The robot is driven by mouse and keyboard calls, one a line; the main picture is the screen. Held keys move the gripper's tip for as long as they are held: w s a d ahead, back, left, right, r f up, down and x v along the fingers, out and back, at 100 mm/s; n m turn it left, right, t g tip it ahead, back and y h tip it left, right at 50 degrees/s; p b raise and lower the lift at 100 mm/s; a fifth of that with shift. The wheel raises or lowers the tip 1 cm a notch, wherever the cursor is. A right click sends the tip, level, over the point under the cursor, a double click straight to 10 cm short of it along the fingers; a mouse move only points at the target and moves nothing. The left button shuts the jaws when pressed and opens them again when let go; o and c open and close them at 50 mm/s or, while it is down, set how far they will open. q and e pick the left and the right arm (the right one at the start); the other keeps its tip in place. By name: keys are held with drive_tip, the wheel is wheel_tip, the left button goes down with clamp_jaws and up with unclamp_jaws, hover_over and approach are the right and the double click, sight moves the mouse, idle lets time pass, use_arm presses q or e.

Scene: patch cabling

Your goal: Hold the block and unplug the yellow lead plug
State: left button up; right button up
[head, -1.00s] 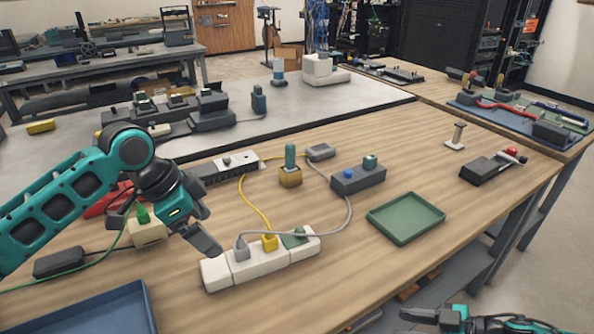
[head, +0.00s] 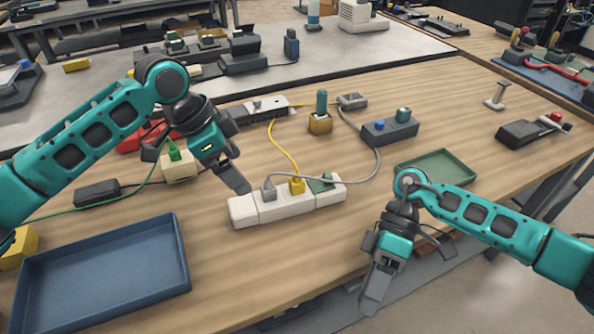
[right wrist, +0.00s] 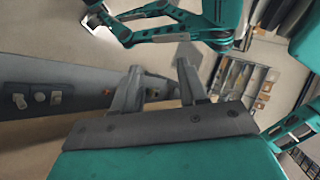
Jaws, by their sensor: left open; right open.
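The white socket block (head: 282,208) lies on the wooden table in the head view. The yellow lead plug (head: 297,186) sits in it, between a grey plug (head: 269,189) and a green piece (head: 321,182). A yellow cable runs back from the yellow plug. My left gripper (head: 243,190) is open just above the block's left end; I cannot tell whether it touches. My right gripper (head: 372,300) is open and empty near the table's front edge, right of and nearer than the block. Its two fingers (right wrist: 160,88) stand apart in the right wrist view.
A blue tray (head: 100,275) lies front left, a green tray (head: 440,167) right behind my right arm. A dark box (head: 390,132) and a yellow-based green piece (head: 320,122) stand behind the block.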

sight(262, 198)
use_arm(q)
drive_tip(key=x, duration=1.3)
drive_tip(key=shift+a, duration=0.1)
use_arm(e)
drive_tip(key=w+a+r+n+t+h, duration=0.3)
drive_tip(key=w+a+r+n+t, duration=0.1)
drive_tip(key=w+r, duration=0.6)
drive_tip(key=w+a+r+n+t+h, duration=0.2)
drive_tip(key=w+a+r+n+t, duration=0.3)
drive_tip(key=w+r, duration=0.5)
drive_tip(key=shift+w+a+n+h, duration=0.4)
drive_tip(key=shift+w+a+n, duration=0.5)
drive_tip(key=shift+w+a, duration=0.35)
drive_tip(key=shift+r, duration=0.1)
use_arm(q)
drive_tip(key=c, duration=1.3)
drive_tip(key=shift+o, duration=0.2)
